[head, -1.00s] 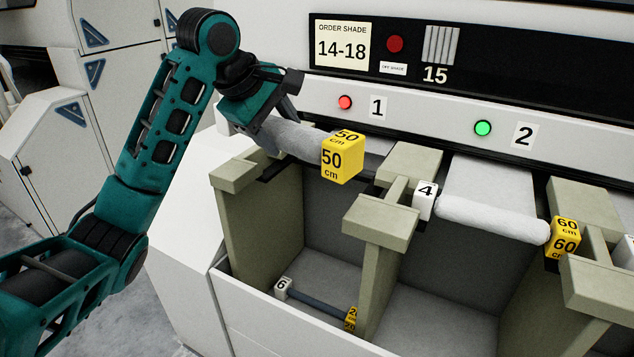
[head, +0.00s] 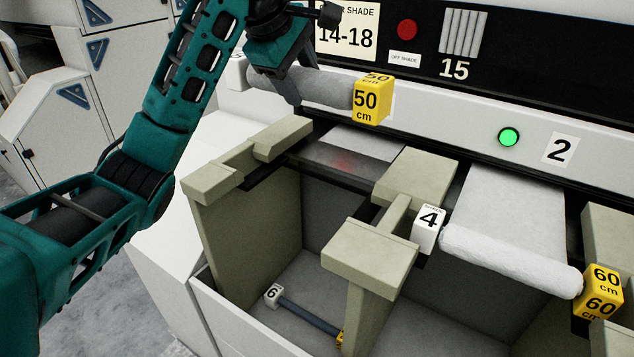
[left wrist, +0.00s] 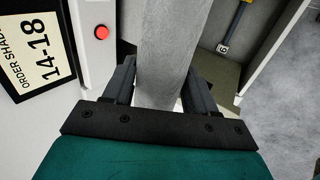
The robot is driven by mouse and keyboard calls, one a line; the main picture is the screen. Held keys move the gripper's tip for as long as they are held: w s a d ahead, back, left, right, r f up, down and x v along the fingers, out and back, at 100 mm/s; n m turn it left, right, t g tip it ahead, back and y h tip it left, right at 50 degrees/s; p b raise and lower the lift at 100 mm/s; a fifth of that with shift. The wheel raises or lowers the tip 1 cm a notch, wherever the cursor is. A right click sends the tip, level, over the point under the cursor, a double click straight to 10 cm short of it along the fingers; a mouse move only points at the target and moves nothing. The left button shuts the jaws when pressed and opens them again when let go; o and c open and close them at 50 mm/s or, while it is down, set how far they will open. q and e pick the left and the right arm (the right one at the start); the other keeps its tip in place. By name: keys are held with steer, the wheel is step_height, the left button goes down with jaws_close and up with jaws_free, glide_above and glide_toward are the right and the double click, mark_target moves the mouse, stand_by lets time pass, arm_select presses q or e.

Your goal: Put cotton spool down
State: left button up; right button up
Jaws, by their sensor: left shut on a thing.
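My left gripper (head: 290,88) is shut on a grey cotton spool (head: 325,88), a roll with a yellow "50 cm" block (head: 371,101) on its right end. The spool is held roughly level, up in front of the machine's white panel, above the left bay. In the left wrist view the spool (left wrist: 172,50) runs between the two fingers (left wrist: 158,88). A second, white spool (head: 512,262) lies in the bay to the right, between a white "4" block (head: 428,229) and a yellow "60 cm" block (head: 598,291). My right gripper does not show.
Beige bay dividers (head: 370,258) stand either side of the left bay. A thin dark rod with a white "6" block (head: 273,293) lies on the bay floor. A green lamp (head: 508,137) is lit beside label 2 (head: 560,150). The left bay's upper opening is clear.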

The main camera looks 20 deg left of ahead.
arm_select(q)
steer(key=shift+w+f, duration=0.1)
steer(key=shift+f, duration=0.1)
step_height(320, 180, down, 20)
steer(key=shift+r, duration=0.25)
steer(key=o, duration=1.2)
steer(key=shift+f, duration=0.1)
steer(key=shift+c, duration=0.2)
steer(key=d+v, duration=0.1)
steer(key=v, duration=1.1)
steer(key=shift+a, duration=0.45)
